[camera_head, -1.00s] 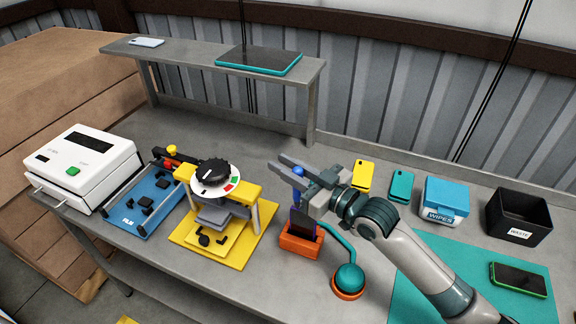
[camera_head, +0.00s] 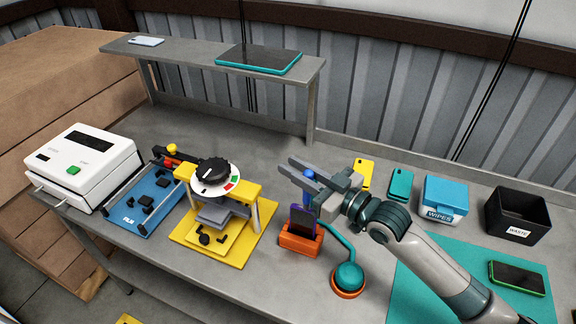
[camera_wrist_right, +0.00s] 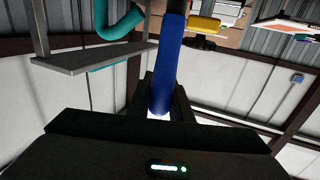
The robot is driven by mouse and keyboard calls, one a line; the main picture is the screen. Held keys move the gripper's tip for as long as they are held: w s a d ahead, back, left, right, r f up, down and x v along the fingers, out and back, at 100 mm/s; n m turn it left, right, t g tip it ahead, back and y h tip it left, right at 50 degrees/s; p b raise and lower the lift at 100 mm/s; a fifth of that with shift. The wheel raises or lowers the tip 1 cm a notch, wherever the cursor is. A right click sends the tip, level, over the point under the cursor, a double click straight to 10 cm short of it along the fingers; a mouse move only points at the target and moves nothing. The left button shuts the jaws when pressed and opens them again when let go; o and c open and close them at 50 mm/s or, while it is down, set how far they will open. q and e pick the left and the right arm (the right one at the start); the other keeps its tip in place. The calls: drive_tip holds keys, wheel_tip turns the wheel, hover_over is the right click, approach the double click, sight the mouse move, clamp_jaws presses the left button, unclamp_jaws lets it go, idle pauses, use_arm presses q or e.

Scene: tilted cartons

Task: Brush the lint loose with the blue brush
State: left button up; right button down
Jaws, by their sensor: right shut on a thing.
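My right gripper (camera_head: 312,177) is shut on the blue brush (camera_head: 308,175), of which only a small part shows between the fingers in the head view. In the right wrist view the brush (camera_wrist_right: 166,70) appears as a long blue handle standing out from between the fingers. The gripper is just above an orange holder (camera_head: 299,239), in which a dark purple phone (camera_head: 303,221) stands upright. The brush's bristles are hard to make out, and I see no lint. My left gripper is not in view.
A teal bulb (camera_head: 349,276) with a tube stands right of the holder. A yellow press (camera_head: 214,215) is to its left. A wipes box (camera_head: 443,199), a black waste bin (camera_head: 517,217) and a green-edged phone (camera_head: 517,277) on a teal mat are at the right. A shelf (camera_head: 200,62) is behind.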

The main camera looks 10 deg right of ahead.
drive_tip(key=shift+s+d, duration=0.4)
drive_tip(key=shift+d, duration=0.15)
use_arm(q)
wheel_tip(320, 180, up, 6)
drive_tip(key=p, duration=0.5)
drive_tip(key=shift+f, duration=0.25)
use_arm(e)
wheel_tip(320, 180, up, 6)
drive_tip(key=shift+r, duration=0.1)
drive_tip(key=shift+r, duration=1.4)
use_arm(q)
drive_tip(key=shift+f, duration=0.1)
